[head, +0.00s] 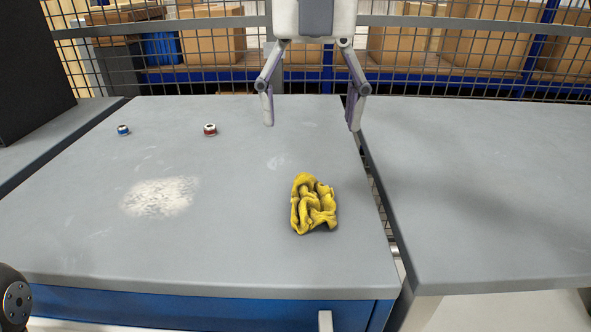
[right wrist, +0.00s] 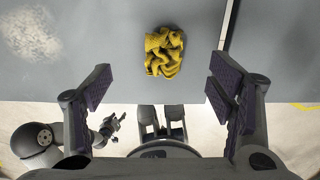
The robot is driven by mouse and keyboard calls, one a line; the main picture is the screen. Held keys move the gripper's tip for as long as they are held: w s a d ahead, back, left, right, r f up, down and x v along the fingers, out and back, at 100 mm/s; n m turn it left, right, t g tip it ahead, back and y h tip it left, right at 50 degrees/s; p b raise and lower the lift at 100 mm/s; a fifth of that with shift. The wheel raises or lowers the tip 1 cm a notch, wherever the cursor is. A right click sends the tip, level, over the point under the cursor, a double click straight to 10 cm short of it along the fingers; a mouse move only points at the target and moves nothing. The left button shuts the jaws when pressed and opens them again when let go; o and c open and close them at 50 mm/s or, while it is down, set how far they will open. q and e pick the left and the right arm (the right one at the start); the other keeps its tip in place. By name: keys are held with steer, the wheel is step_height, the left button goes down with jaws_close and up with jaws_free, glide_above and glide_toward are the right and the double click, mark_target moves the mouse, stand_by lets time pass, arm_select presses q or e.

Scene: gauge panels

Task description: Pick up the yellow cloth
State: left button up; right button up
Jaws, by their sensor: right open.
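A crumpled yellow cloth (head: 313,204) lies on the grey bench top (head: 240,255), near its right edge. It also shows in the right wrist view (right wrist: 163,52), upper middle, ahead of the open fingers and apart from them. My right gripper (head: 311,112) hangs down from the top of the head view, open and empty, above the cloth in the picture. In the right wrist view my right gripper (right wrist: 163,92) has its two padded fingers wide apart. My left gripper does not show in the head view; only a dark part of my arm is at the lower left corner.
A blue-rimmed gauge (head: 123,130) and a red-rimmed gauge (head: 210,130) lie at the back left of the bench. A pale dusty patch (head: 160,196) is left of the cloth. A second grey table (head: 480,190) stands right, across a gap. A mesh fence (head: 430,45) is behind.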

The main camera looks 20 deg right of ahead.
mark_target(314, 192)
steer(key=f, duration=0.1)
steer(key=s+f, duration=0.1)
steer(key=f, duration=0.1)
steer(key=shift+s+f+b, duration=0.3)
steer(key=shift+s+f, duration=0.05)
steer(key=f, duration=0.4)
steer(key=s+f+b, duration=0.1)
steer(key=f, duration=0.2)
steer(key=shift+f, duration=0.45)
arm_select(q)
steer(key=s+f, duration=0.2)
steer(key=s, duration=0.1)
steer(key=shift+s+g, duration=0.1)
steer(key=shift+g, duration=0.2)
arm_select(e)
steer(key=shift+r, duration=0.1)
steer(key=shift+c, duration=0.5)
steer(key=c, duration=0.7)
